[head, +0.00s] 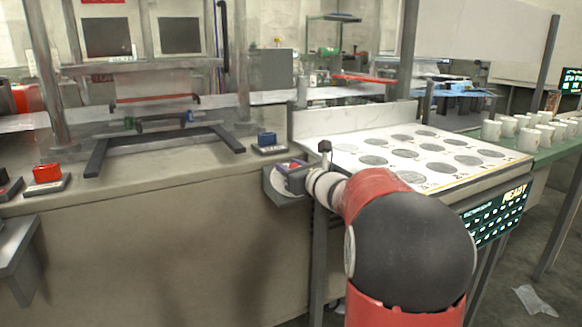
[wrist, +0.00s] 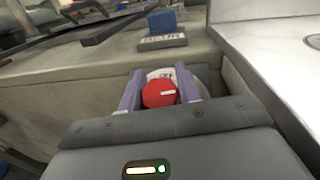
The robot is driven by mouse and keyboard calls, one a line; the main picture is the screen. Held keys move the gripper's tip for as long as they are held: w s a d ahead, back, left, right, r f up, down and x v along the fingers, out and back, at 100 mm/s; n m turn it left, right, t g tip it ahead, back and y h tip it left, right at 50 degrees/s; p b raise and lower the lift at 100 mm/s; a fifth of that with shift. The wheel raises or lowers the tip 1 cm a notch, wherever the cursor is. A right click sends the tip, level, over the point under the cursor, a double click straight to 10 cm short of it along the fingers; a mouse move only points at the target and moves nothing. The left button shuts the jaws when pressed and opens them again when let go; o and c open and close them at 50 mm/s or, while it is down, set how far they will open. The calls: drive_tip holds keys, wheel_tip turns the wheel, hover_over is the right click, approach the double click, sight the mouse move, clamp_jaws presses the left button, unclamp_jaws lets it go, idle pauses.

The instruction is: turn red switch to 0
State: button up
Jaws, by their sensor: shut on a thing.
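The red switch (wrist: 159,93) is a round red knob with a white mark, in front of a pale plate in the wrist view. The two purple fingers of my gripper (wrist: 158,92) stand on either side of the knob and are shut on it. In the head view my gripper (head: 291,172) is at the grey switch box (head: 285,194) on the right end of the bench front. My wrist and arm hide part of the box there. The lettering on the plate is mostly hidden by the knob and fingers.
A blue button block (head: 267,141) sits on the bench top just above the box; it also shows in the wrist view (wrist: 162,24). A white table with grey discs (head: 440,157) stands close on the right. A red button (head: 47,173) is at the far left.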

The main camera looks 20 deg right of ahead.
drive_tip(key=o, duration=1)
drive_tip(key=shift+c, duration=0.2)
wheel_tip(320, 180, up, 20)
drive_tip(key=p, duration=0.2)
